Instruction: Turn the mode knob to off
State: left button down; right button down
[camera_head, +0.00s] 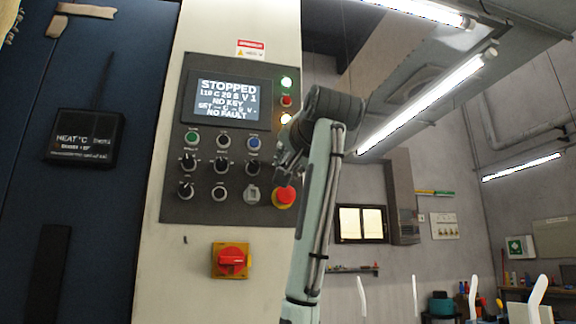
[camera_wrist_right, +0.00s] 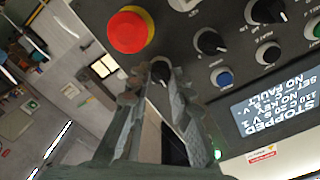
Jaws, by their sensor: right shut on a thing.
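My right gripper (camera_head: 286,168) is at the right edge of the grey control panel (camera_head: 176,205), above the red emergency button (camera_head: 285,196). In the right wrist view, my right gripper (camera_wrist_right: 160,80) is shut on a black knob (camera_wrist_right: 160,69) beside the same red button (camera_wrist_right: 130,30). The fingers cover part of this knob, and I cannot read its label or its setting. Other black knobs (camera_head: 221,166) sit in rows to its left. The screen (camera_head: 228,101) reads STOPPED, NO KEY and NO FAULT. My left gripper is out of view.
A blue button (camera_head: 253,143) and a key switch (camera_head: 252,193) are near the gripper. A red rotary switch (camera_head: 231,261) on a yellow plate is below the panel. A dark blue machine door (camera_head: 95,220) is at left. The space right of my arm is open.

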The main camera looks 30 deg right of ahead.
jog(key=c, duration=1.4)
grip_release()
jog(key=shift+o, duration=0.2)
jog(key=v, duration=1.2)
